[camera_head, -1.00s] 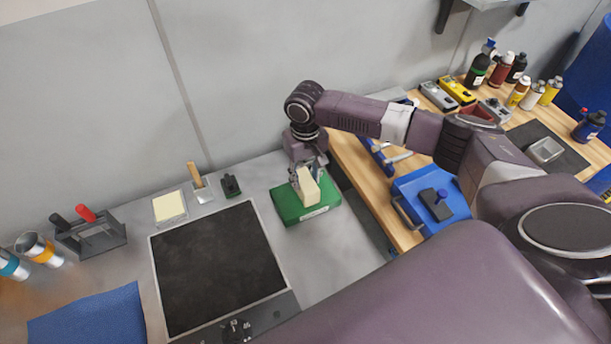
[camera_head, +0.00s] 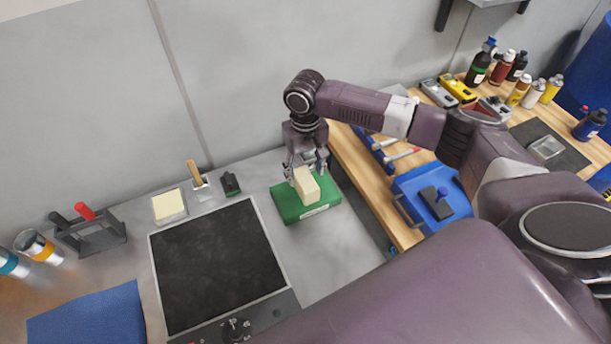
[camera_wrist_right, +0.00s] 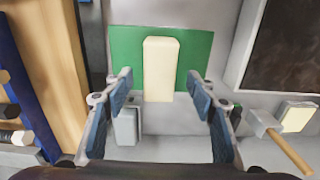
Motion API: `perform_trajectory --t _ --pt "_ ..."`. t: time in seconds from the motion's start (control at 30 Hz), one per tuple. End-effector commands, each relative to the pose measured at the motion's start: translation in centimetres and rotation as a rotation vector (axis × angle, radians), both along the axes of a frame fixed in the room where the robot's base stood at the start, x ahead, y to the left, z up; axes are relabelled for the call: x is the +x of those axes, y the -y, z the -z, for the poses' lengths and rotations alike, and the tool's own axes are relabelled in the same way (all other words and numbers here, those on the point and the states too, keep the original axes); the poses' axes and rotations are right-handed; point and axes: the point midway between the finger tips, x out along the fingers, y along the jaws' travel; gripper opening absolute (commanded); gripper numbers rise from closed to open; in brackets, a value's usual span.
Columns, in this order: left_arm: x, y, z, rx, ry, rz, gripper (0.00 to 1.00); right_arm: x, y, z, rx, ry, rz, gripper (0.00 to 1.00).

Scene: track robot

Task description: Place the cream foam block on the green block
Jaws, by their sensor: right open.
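The cream foam block (camera_head: 306,185) rests on top of the green block (camera_head: 290,208) on the grey bench. In the right wrist view the cream foam block (camera_wrist_right: 160,68) lies across the middle of the green block (camera_wrist_right: 126,49), and its near end reaches past the green block's near edge in the picture. My right gripper (camera_head: 306,172) is just above and behind the cream block. In the right wrist view its fingers (camera_wrist_right: 163,85) are spread wide, with clear gaps on both sides of the cream block. My left gripper is not in view.
A wooden bench (camera_head: 405,235) with a blue tray (camera_head: 410,190) is to the right.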

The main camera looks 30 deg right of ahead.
Motion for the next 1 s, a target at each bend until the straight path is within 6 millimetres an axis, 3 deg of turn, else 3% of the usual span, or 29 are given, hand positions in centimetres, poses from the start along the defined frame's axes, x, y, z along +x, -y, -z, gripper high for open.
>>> perform_trajectory --t 0.3,0.5,1.0 --pt "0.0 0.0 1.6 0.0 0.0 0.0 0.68 0.2 0.0 -6.8 0.002 0.005 0.0 0.52" --pt "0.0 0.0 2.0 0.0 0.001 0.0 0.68 0.1 0.0 -9.4 0.001 0.002 0.0 0.52" --pt "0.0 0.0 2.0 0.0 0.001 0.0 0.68 0.0 0.0 -10.0 0.001 0.0 0.0 0.52"
